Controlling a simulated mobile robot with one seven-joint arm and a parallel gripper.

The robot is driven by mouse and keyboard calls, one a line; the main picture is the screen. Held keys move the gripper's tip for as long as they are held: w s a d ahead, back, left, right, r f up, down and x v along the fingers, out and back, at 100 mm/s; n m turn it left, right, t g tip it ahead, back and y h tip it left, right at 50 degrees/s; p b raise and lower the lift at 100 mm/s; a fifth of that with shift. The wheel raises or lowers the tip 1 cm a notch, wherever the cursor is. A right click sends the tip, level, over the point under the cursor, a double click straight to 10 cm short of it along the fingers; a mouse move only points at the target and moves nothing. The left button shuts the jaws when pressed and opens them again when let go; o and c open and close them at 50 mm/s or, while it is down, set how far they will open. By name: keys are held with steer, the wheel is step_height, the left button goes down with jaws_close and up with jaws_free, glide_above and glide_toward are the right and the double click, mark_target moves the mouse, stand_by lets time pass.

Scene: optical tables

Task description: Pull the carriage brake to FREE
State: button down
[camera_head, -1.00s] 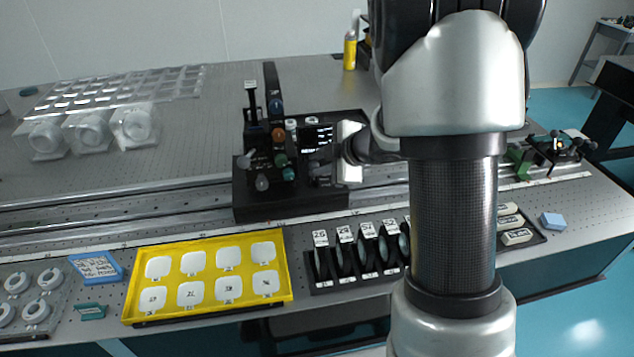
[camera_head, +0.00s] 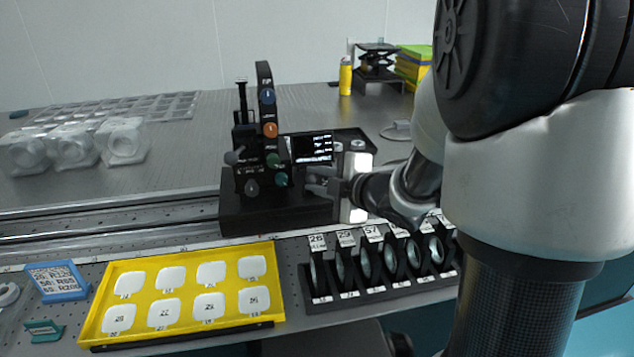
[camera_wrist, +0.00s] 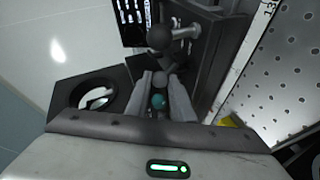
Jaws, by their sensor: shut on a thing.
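The carriage is a black block (camera_head: 275,212) on the rail, with an upright black panel carrying blue, orange (camera_head: 270,129), green and teal (camera_head: 281,180) knobs. Grey ball-ended levers (camera_head: 252,188) stick out at its lower left. My gripper (camera_head: 312,182) reaches in from the right, low by the panel. In the wrist view, its two fingers (camera_wrist: 160,92) are close together, with a teal knob (camera_wrist: 158,101) and a grey rounded piece (camera_wrist: 160,78) between them. A dark ball-ended lever (camera_wrist: 160,38) stands just beyond. The exact grip contact is partly hidden. I cannot read a FREE mark.
A small lit screen (camera_head: 311,148) stands just behind my gripper. In front are a yellow tray (camera_head: 190,288) of white pieces and a black rack (camera_head: 372,287) of numbered round optics. Clear-wrapped parts (camera_head: 72,147) lie at left. The table behind the carriage has bare room.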

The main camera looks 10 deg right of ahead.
steer(key=c, duration=1.5)
jaws_free()
steer(key=shift+c, duration=0.2)
step_height(320, 180, up, 10)
steer(key=p, duration=0.4)
steer(key=shift+p, duration=0.35)
